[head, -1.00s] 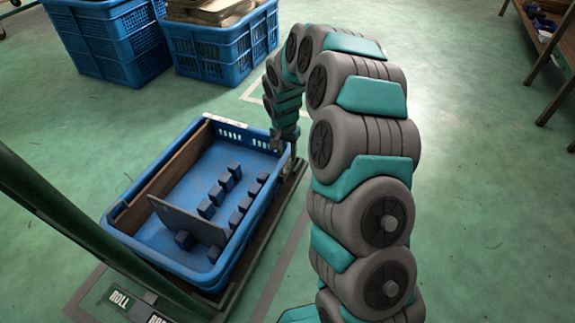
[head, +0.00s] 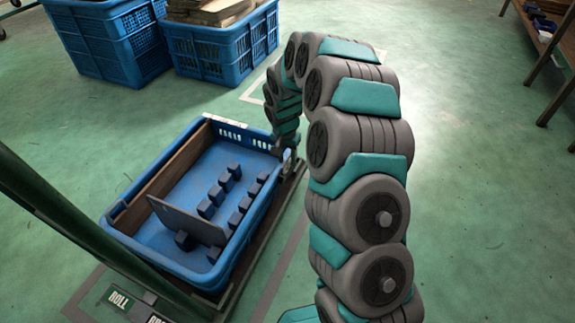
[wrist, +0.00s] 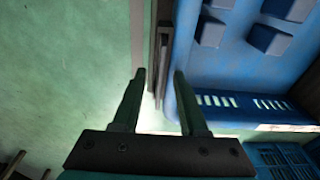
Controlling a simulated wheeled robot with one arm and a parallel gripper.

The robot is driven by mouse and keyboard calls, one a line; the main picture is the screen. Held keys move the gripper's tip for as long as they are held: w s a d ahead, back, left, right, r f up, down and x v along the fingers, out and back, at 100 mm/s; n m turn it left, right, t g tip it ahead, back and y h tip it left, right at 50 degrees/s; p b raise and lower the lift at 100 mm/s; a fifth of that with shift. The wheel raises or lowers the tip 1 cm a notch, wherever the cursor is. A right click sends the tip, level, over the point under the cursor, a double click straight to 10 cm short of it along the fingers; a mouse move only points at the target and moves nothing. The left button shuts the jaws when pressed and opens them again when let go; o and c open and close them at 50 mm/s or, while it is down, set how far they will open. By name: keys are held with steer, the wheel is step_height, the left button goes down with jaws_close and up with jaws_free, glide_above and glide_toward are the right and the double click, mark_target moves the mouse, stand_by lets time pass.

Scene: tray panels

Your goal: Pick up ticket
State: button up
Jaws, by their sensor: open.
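I cannot make out a ticket in either view. My gripper (wrist: 159,72) is open, with nothing seen between its fingers. In the wrist view its right finger overlaps the outer wall of the blue tray (wrist: 178,45), and its left finger is over the green floor. Whether either finger touches anything I cannot tell. In the head view my gripper is at the right rim of the blue tray (head: 158,252), near its far right corner, mostly hidden by my arm.
Several dark blue blocks (head: 217,195) and a grey divider panel (head: 185,222) are in the tray. A dark rail (wrist: 162,50) runs along the tray's outside. Blue crates (head: 222,50) stand behind; a shelf (head: 548,45) stands at far right. Green floor (head: 470,190) is clear on the right.

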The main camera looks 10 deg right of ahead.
jaws_close()
stand_by(0.3)
stand_by(0.3)
